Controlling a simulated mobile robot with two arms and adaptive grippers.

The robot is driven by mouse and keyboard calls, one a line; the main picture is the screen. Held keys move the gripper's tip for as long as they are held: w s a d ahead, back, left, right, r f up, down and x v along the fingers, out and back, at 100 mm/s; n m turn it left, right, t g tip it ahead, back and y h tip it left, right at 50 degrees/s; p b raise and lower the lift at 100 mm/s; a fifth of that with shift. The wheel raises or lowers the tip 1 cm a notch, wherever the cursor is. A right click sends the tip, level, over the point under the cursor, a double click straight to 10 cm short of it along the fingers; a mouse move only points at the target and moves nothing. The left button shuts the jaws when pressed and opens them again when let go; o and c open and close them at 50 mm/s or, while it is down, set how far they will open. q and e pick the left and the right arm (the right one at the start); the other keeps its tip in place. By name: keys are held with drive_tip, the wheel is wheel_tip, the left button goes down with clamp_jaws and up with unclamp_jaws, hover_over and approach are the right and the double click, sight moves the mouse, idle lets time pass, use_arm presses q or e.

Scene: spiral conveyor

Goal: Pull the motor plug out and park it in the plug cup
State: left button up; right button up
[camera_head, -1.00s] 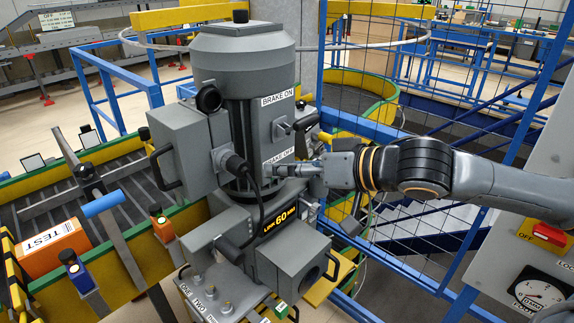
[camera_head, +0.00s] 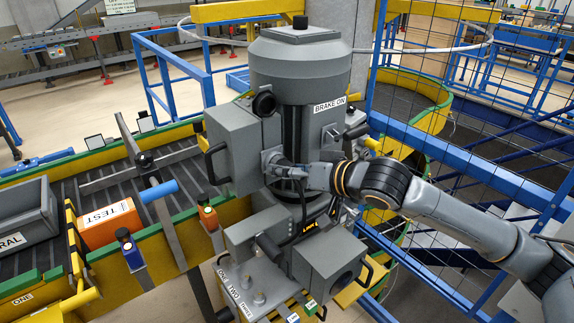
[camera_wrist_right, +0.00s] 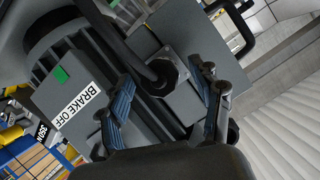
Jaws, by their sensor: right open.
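The motor plug is a dark round plug with a black cable. In the head view the plug (camera_head: 273,157) sits in the side of the grey box (camera_head: 232,150) on the motor (camera_head: 300,75), partly hidden by my right gripper (camera_head: 290,172). In the right wrist view the plug (camera_wrist_right: 160,74) is in a square grey socket flange, between the two spread fingers of my right gripper (camera_wrist_right: 165,85). The fingers are open, one on each side, with gaps to the plug. I cannot make out the plug cup for certain. My left gripper is not in view.
A brake lever (camera_head: 355,131) sticks out right of the motor. A lower block (camera_head: 325,260) with a round opening stands below. Blue railing (camera_head: 450,160) and mesh are to the right. A conveyor with an orange TEST box (camera_head: 108,222) lies to the left.

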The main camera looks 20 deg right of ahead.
drive_tip(key=shift+w+a+f, duration=0.2)
drive_tip(key=shift+w+a, duration=0.05)
drive_tip(key=shift+w, duration=0.15)
clamp_jaws()
idle(0.4)
drive_tip(key=shift+s, duration=0.15)
drive_tip(key=shift+s+d, duration=0.2)
drive_tip(key=shift+s, duration=0.15)
drive_tip(key=shift+s+d, duration=0.3)
drive_tip(key=shift+s, duration=0.5)
